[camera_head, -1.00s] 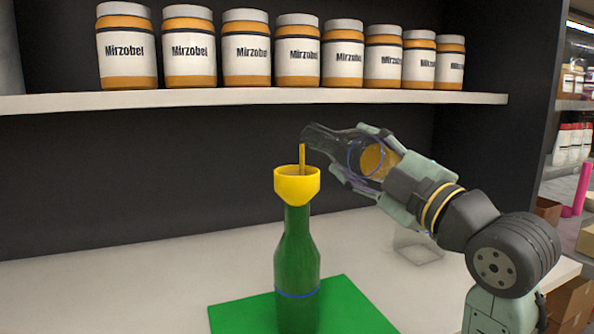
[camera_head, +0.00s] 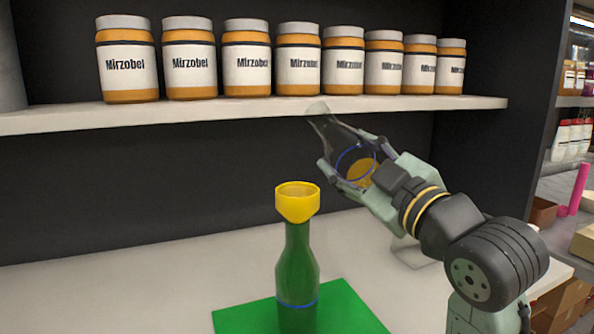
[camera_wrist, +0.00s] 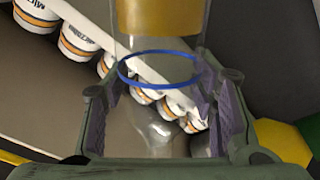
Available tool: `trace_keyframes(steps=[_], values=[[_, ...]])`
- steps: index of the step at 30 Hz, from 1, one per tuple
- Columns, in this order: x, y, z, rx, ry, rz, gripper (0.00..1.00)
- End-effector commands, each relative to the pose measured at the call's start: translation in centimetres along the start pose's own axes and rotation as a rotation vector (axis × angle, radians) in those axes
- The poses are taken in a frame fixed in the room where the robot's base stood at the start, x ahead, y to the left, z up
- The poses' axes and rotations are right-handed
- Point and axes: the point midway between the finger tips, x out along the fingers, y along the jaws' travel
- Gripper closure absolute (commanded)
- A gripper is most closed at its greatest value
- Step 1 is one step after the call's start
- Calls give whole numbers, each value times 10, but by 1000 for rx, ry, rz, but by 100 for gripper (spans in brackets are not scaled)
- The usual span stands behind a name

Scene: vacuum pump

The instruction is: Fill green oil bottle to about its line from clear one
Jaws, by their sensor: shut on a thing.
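The green oil bottle (camera_head: 297,262) stands upright on a green mat (camera_head: 240,321), with a blue line ring low on its body. A yellow funnel (camera_head: 297,204) sits in its mouth. My gripper (camera_head: 345,180) is shut on the clear bottle (camera_head: 335,133), up and to the right of the funnel. The clear bottle tilts with its mouth up and to the left, and amber oil (camera_head: 361,172) lies in its lower end. No stream leaves it. The oil level inside the green bottle is hard to tell.
A shelf (camera_head: 250,112) with several Mirzobel jars (camera_head: 247,62) runs above the counter, close to the clear bottle's mouth. A clear container (camera_head: 415,252) is partly hidden behind my arm. The counter left of the mat is bare.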

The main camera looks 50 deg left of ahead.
Motion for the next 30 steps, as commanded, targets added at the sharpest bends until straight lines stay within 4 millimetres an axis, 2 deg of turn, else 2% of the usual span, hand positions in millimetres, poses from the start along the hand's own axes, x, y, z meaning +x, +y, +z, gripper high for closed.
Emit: trace_keyframes(steps=[1, 4, 12, 18, 24, 30], values=[[1, 6, -9, 44, -11, 1, 87], [1, 6, -14, 142, -37, 1, 87], [3, 14, -13, 427, -113, -1, 87], [2, 8, -7, 604, -160, -1, 87], [1, 5, -4, 720, -191, -3, 87], [1, 5, -4, 757, -201, -2, 87]])
